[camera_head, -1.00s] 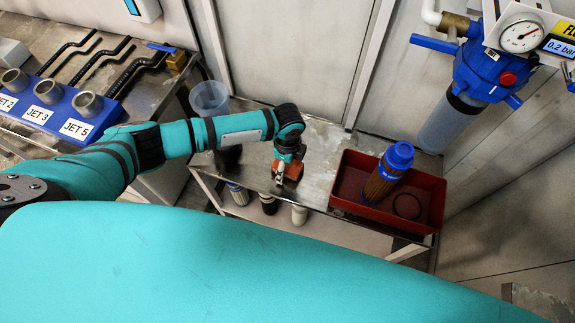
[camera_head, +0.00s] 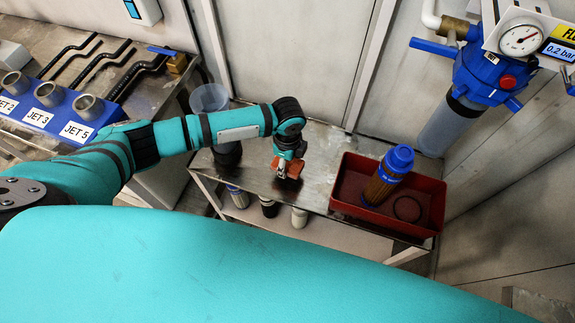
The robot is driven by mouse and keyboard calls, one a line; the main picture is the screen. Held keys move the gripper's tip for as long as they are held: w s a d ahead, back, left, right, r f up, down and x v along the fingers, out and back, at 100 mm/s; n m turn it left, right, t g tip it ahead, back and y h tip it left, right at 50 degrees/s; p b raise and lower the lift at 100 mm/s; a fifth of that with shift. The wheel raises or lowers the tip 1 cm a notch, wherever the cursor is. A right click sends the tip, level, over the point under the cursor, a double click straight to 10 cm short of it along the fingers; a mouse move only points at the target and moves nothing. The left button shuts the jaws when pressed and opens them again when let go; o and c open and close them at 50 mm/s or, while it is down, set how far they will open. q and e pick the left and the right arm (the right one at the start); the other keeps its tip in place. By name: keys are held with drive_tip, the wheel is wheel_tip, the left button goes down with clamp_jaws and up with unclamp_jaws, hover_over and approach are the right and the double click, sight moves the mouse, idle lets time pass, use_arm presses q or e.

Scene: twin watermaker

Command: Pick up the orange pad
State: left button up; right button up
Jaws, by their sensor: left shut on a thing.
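The orange pad (camera_head: 292,166) is between the fingers of my left gripper (camera_head: 284,172), over the metal table (camera_head: 318,150). The gripper is shut on it, and the pad shows on both sides of the fingers. A dark patch shows on the tabletop below the pad, which appears to be held a little above the surface. My right gripper is not in view.
A red tray (camera_head: 425,220) with a blue-capped filter cartridge (camera_head: 387,178) and a dark ring (camera_head: 407,208) stands right of the pad. A clear container (camera_head: 209,98) stands at the table's left back. Several cylinders sit on the lower shelf. A wall backs the table.

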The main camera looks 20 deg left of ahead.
use_arm(q)
drive_tip(key=s+d+r, duration=0.1)
drive_tip(key=s+r, duration=0.1)
drive_tip(key=s, duration=1.4)
